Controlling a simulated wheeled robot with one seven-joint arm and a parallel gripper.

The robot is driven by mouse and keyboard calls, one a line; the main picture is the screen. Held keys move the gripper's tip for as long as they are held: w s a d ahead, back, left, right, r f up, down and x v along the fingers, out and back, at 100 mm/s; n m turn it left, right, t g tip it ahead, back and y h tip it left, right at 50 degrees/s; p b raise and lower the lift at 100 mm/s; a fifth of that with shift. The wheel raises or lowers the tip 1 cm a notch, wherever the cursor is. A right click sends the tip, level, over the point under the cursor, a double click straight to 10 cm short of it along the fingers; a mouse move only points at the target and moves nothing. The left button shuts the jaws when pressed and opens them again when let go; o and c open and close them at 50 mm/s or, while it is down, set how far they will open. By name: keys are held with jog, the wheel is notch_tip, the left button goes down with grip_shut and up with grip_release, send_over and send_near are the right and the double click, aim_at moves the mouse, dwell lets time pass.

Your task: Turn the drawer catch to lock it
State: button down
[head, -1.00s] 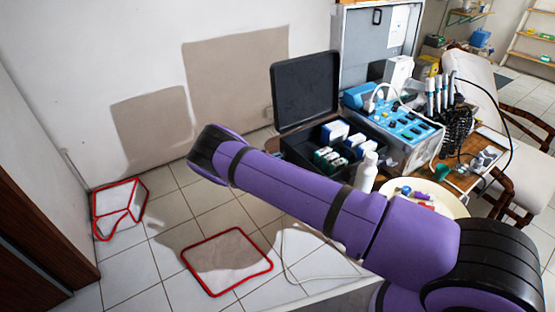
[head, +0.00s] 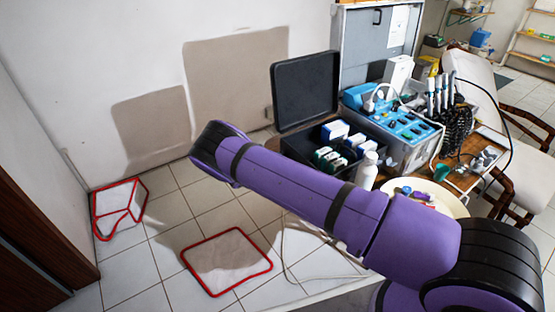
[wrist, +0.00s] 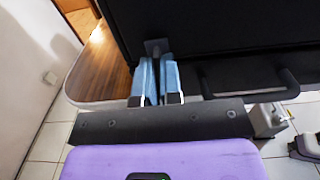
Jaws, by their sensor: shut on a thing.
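In the wrist view my gripper (wrist: 157,62) has light-blue fingers, close together, with their tips at a dark front. A small grey drawer catch (wrist: 157,45) shows at the fingertips, and the fingers are shut on it. Part of the catch is hidden between them, so its exact angle is hard to tell. The dark drawer front (wrist: 230,30) fills the upper right, with a black bar handle (wrist: 262,92) to the right of the fingers. In the head view my purple arm hides the gripper and catch.
In the head view an open black case (head: 305,92) with boxes stands on the table beside a blue-topped dental unit (head: 398,122). A white bottle (head: 367,171) and a round tray (head: 454,207) are close behind my arm. A red-edged mat (head: 228,262) lies on the floor.

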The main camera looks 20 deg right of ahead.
jog(key=c, duration=1.3)
grip_release()
jog(key=shift+a, duration=0.1)
jog(key=v, duration=1)
jog(key=shift+s+a, duration=0.15)
jog(key=shift+a, duration=0.25)
